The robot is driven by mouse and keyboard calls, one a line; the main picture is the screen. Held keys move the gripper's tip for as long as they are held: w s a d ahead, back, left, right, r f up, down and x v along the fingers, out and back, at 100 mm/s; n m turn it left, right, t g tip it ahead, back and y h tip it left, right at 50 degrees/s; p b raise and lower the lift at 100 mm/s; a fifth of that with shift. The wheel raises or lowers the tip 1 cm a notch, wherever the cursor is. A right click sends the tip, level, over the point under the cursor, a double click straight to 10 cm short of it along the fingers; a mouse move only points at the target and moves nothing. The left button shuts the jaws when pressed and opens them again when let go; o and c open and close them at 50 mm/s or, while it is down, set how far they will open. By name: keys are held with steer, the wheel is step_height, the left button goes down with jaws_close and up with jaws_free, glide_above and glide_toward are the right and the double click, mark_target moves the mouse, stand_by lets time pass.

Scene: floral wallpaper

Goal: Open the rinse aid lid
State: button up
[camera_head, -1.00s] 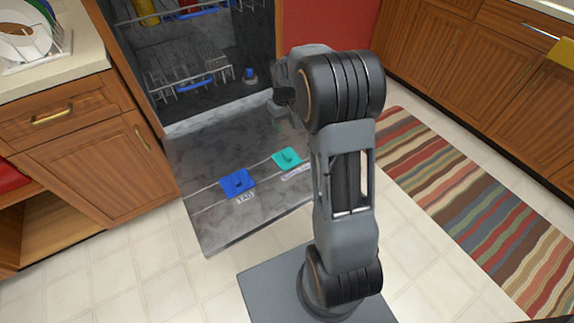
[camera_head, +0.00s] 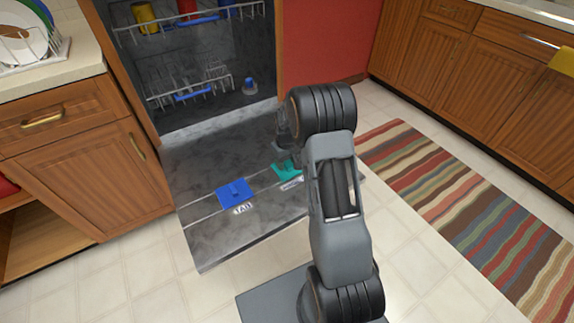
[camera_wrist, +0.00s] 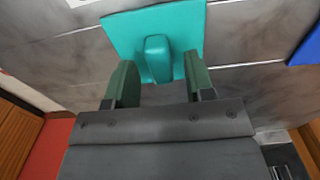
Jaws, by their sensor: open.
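The teal rinse aid lid (camera_wrist: 190,22) lies flat on the opened dishwasher door, with a raised teal handle (camera_wrist: 157,58) at its middle. My gripper (camera_wrist: 160,85) is open, its two green fingers on either side of the handle and apart from it. In the head view the teal lid (camera_head: 283,172) is partly hidden by my arm. My gripper (camera_head: 284,150) shows there just above the lid, its fingertips hard to make out.
The blue lid (camera_head: 234,192) marked TAB lies left of the teal one on the door (camera_head: 215,235). The dishwasher racks (camera_head: 190,85) stand behind. Wooden cabinets (camera_head: 80,180) are at the left. A striped rug (camera_head: 470,200) lies at the right.

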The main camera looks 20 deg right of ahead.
steer(key=shift+f, duration=0.45)
steer(key=shift+c, duration=0.4)
jaws_close()
